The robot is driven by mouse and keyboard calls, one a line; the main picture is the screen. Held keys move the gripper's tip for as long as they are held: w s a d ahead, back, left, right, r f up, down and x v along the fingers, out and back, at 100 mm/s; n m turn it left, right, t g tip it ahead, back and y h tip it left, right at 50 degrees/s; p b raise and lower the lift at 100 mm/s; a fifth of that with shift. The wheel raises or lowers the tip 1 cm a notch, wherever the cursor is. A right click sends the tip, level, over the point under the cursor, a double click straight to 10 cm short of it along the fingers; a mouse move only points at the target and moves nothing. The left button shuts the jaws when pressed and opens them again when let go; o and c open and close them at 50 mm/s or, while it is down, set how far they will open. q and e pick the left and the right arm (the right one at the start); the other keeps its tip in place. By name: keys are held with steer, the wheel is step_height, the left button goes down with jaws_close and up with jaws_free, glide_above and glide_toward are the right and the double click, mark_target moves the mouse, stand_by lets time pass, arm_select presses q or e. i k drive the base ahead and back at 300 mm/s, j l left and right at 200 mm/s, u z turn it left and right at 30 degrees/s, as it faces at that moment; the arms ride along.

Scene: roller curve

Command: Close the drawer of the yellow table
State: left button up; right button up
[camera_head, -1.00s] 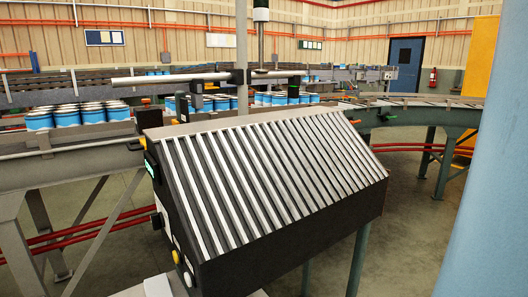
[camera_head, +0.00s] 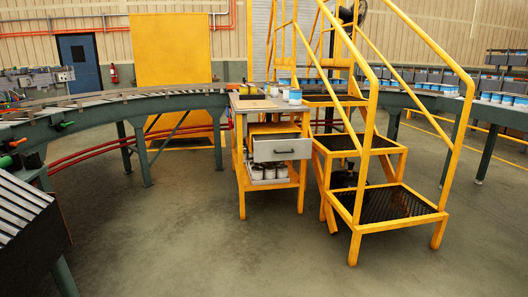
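The yellow table (camera_head: 242,185) stands a few metres ahead, just right of the middle of the view, on yellow legs. Its grey drawer (camera_head: 283,150) is pulled out toward me, with a dark handle on the front. The drawer's inside is mostly hidden. Cans and small items stand on the table top, and several cans sit on its lower shelf (camera_head: 283,182). Neither of my grippers shows in the view.
Yellow steps (camera_head: 385,203) with railings stand close against the table's right side. A curved roller conveyor (camera_head: 130,107) runs behind and left of the table. A slatted machine (camera_head: 22,222) is at the left edge. The floor (camera_head: 200,245) before the table is clear.

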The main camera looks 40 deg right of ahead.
mark_target(279, 147)
steer(key=z, duration=1.55)
steer(key=i+j, duration=0.15)
steer(key=i, duration=0.25)
steer(key=i+j, duration=0.15)
steer(key=i, duration=0.3)
steer(key=j+u, duration=0.05)
